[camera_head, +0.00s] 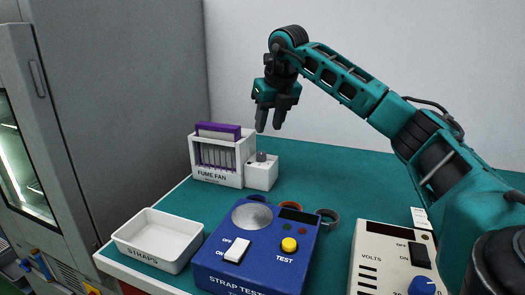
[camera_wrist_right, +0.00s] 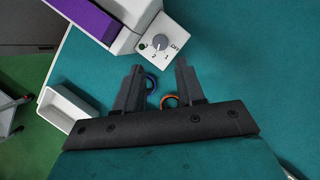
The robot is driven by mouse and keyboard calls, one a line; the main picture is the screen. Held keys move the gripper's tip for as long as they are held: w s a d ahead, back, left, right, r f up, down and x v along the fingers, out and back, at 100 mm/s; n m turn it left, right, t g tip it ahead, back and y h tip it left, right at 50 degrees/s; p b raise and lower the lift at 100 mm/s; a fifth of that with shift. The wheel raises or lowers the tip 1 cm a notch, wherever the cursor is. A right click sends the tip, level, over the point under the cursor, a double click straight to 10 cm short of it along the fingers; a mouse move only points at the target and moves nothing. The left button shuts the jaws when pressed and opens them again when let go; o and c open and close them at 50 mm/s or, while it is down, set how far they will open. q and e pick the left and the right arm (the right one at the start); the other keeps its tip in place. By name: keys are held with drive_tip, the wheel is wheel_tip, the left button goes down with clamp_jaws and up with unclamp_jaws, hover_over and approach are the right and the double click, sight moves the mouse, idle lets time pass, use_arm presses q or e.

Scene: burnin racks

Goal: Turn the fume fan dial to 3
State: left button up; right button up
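The fume fan (camera_head: 217,156) is a white unit with a purple top, at the back left of the teal table. Beside it is a small white box (camera_head: 262,174) with a grey dial (camera_head: 262,156) on top. The right wrist view shows the dial (camera_wrist_right: 159,42) closer, with OFF and numbers printed around it; its exact setting is too small to read. My right gripper (camera_head: 269,123) is open and empty, above the dial box and apart from it. In the wrist view its fingertips (camera_wrist_right: 158,66) point toward the dial. My left gripper is not in view.
A blue strap tester (camera_head: 214,258) and white STRAPS tray (camera_head: 155,262) are in front. Coiled straps (camera_head: 327,217) lie behind the tester. A cream volts box (camera_head: 370,240) is front right. A grey cabinet (camera_head: 130,60) stands left. The table's back right is clear.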

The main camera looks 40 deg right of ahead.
sight(261, 153)
drive_tip(key=b+x, duration=0.1)
drive_tip(key=x, duration=0.9)
drive_tip(key=shift+r, duration=0.1)
clamp_jaws()
